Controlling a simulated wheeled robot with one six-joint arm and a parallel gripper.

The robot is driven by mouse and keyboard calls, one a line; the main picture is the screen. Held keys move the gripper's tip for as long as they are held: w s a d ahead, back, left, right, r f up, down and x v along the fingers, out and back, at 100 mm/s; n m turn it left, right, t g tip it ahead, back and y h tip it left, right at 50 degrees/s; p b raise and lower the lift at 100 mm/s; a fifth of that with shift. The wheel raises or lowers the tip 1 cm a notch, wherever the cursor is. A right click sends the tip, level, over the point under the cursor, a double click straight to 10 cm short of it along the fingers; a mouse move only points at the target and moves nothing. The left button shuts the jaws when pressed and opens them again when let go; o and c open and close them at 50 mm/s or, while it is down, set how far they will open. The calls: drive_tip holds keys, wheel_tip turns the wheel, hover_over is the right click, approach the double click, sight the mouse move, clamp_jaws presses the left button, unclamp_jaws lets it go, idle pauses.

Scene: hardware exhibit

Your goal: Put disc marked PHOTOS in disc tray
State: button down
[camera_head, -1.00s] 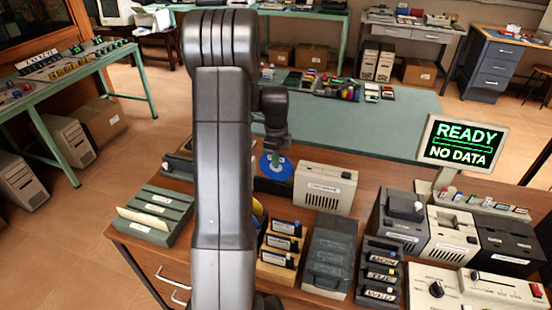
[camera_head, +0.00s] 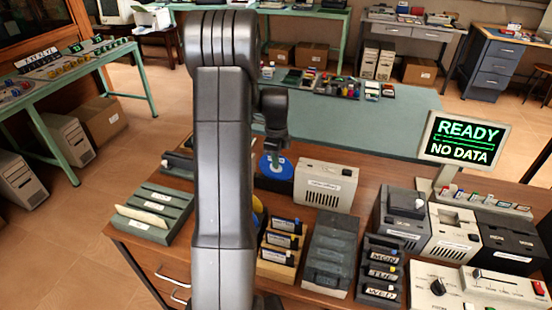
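A blue disc (camera_head: 284,170) with a pale centre lies at or on a dark unit (camera_head: 262,184) on the wooden desk, left of a beige vented box. I cannot read a PHOTOS mark on it or tell for sure that the dark unit is the disc tray. My gripper (camera_head: 276,153) points down right over the disc's middle. Its fingertips are too small and dark to show whether they are apart or touch the disc. Yellow and blue round edges (camera_head: 258,211), perhaps more discs, show partly behind my arm.
The beige box (camera_head: 325,187) stands close on the right of the disc. Labelled dark cartridges (camera_head: 282,241), a grey lidded case (camera_head: 330,252) and MON, TUE, WED blocks (camera_head: 381,272) fill the front. A slotted grey rack (camera_head: 152,212) is at left. A screen (camera_head: 463,140) reads READY, NO DATA.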

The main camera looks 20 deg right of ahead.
drive_tip(key=shift+f+b, duration=1.25)
drive_tip(key=shift+f, duration=0.75)
drive_tip(key=c, duration=1.6)
unclamp_jaws()
drive_tip(key=shift+r, duration=0.15)
drive_tip(key=shift+r+p, duration=2.65)
drive_tip(key=shift+r, duration=1.25)
